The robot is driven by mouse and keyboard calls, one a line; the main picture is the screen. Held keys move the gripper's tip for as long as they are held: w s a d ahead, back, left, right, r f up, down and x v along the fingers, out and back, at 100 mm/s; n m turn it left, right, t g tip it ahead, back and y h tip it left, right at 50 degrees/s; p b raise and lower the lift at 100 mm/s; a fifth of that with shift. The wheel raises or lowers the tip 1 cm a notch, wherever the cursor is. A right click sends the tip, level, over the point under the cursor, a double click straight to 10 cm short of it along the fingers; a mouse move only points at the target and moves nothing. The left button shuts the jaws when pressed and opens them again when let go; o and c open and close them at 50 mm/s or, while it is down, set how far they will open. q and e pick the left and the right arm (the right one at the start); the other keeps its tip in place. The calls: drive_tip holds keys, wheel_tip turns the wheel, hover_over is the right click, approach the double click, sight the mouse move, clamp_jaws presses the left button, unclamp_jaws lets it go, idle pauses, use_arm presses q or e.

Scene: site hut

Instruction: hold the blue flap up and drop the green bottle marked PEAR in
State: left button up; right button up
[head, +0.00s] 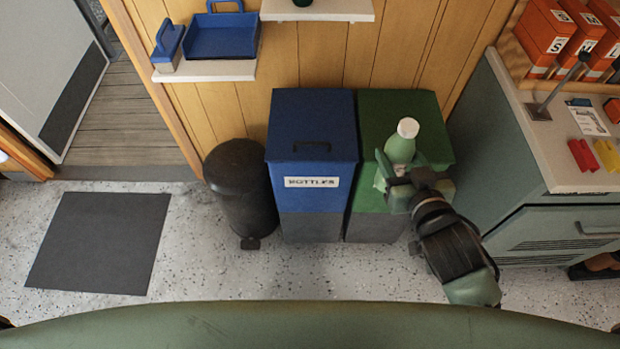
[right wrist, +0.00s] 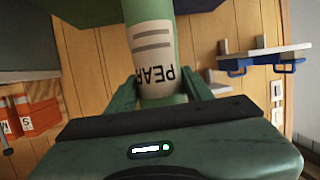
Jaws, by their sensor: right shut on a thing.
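The green bottle (head: 401,147) with a pale cap is upright in my right gripper (head: 398,178), in front of and over the green bin. In the right wrist view the bottle (right wrist: 150,40) lies between the two fingers, and its white label reads PEAR, upside down in the picture. My right gripper is shut on it. The blue flap (head: 290,115) is the top of the blue bin (head: 318,215) labelled BOTTLES; it lies closed, with a dark handle (head: 312,146) near its front edge. The gripper is to the right of this flap. My left gripper is not in view.
The green bin (head: 435,115) stands right of the blue bin, a black pedal bin (head: 238,185) left of it. A green cabinet (head: 540,150) is at the right. Open floor and a dark mat (head: 100,243) lie left.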

drive_tip(key=w+a+f+n+y+b, duration=0.2)
drive_tip(key=w+f, duration=0.4)
drive_tip(key=f, duration=0.3)
drive_tip(key=shift+w+a+f+g+y+b, duration=0.2)
drive_tip(key=shift+a+f+g+y+b, duration=0.25)
drive_tip(key=shift+a+b, duration=0.6)
drive_tip(key=shift+a+r, duration=0.15)
